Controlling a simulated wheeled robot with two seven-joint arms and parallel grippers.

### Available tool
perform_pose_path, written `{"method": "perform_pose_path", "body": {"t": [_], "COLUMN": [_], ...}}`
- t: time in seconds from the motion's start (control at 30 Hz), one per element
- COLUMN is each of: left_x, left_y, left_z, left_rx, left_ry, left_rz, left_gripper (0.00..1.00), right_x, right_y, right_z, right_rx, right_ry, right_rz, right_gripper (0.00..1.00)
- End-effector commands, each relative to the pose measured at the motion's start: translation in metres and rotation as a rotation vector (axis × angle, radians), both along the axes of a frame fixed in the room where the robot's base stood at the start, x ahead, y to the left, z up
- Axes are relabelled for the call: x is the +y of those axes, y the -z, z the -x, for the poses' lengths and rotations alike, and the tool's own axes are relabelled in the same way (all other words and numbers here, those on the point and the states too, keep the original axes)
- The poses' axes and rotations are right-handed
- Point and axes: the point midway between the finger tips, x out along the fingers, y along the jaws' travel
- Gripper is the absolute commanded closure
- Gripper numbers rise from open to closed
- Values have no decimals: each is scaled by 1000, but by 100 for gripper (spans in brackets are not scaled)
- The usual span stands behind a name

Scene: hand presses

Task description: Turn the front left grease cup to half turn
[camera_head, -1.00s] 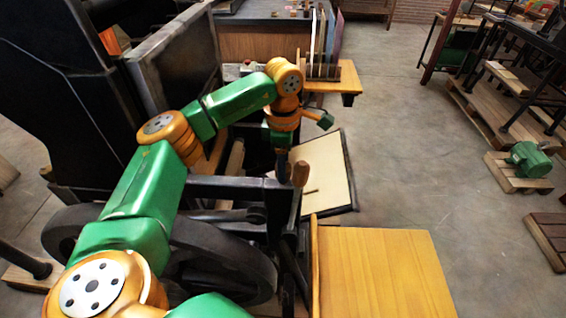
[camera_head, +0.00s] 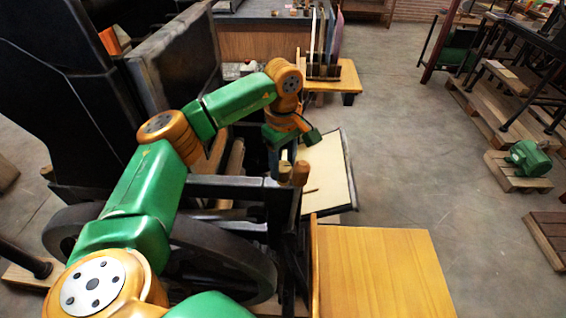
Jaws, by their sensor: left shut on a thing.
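My left gripper (camera_head: 285,160) points down at the near frame of the black hand press, just below my orange and green wrist. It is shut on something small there. The grip hides most of it, so I cannot clearly make out the front left grease cup or its angle. A small brown knob-like piece (camera_head: 285,173) shows right under the fingers, and a brown wooden handle end (camera_head: 300,174) stands just right of it. My right gripper is not in view.
The press's dark frame bar (camera_head: 235,187) and large wheel (camera_head: 215,255) lie close below my left arm. A pale framed board (camera_head: 330,170) lies to the right of the gripper. A wooden board (camera_head: 380,270) is at the front.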

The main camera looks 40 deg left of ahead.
Motion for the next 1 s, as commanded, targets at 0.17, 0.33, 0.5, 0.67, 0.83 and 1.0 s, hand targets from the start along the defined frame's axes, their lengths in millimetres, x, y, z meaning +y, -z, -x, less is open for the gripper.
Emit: {"method": "perform_pose_path", "body": {"t": [0.17,0.33,0.5,0.67,0.83,1.0], "left_x": [0,0,0,0,0,0], "left_y": [-1,-1,-1,-1,0,-1], "left_z": [-1,-1,-1,-1,0,0], "left_rx": [-4,-4,-4,-3,-2,-2], "left_ry": [25,32,32,31,31,31], "left_rz": [1,1,1,1,0,0], "left_gripper": [100,100,100,31,19,19], "right_x": [0,0,0,1,1,1], "right_y": [0,0,0,0,0,1], "right_z": [0,0,0,0,0,0], "right_rx": [0,0,0,0,0,-1], "right_ry": [0,0,0,0,1,1], "right_rz": [0,-1,-1,-1,-1,-1], "right_gripper": [50,50,50,50,50,50]}}
